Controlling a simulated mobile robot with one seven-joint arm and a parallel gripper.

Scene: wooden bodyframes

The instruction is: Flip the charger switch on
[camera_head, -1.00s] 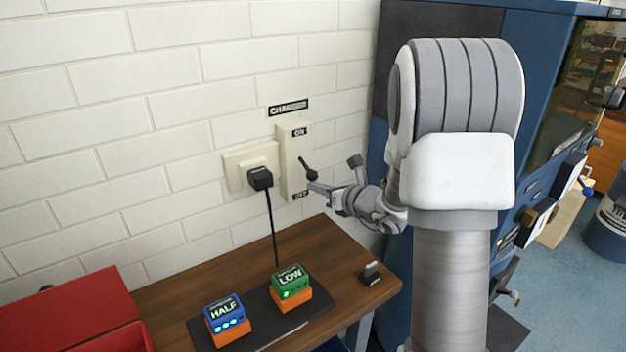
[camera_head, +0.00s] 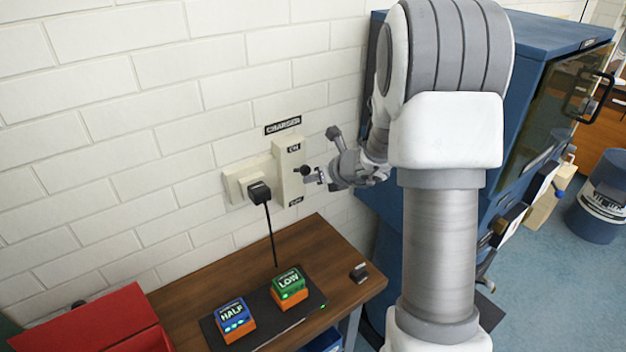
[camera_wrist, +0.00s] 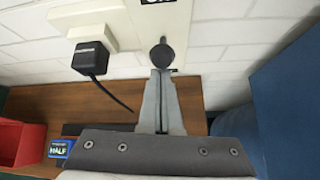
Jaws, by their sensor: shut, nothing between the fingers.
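The charger switch is a cream wall plate (camera_head: 288,155) under a CHARGER sign (camera_head: 283,125), marked ON at the top and with a second, blurred label at the bottom. Its dark lever (camera_head: 302,170) sticks out from about mid-plate, between the two labels. In the wrist view the lever's round dark knob (camera_wrist: 162,54) is just beyond my fingertips. My gripper (camera_head: 312,177) is shut and empty, just right of and slightly below the lever. In the wrist view my gripper (camera_wrist: 161,76) appears to touch or nearly touch the lever; I cannot tell which.
A black plug (camera_head: 259,192) with a hanging cord sits in the socket left of the switch. Below, the wooden table (camera_head: 330,250) carries batteries marked HALF (camera_head: 233,315) and LOW (camera_head: 289,280) on a dark mat. A blue cabinet (camera_head: 535,60) stands right.

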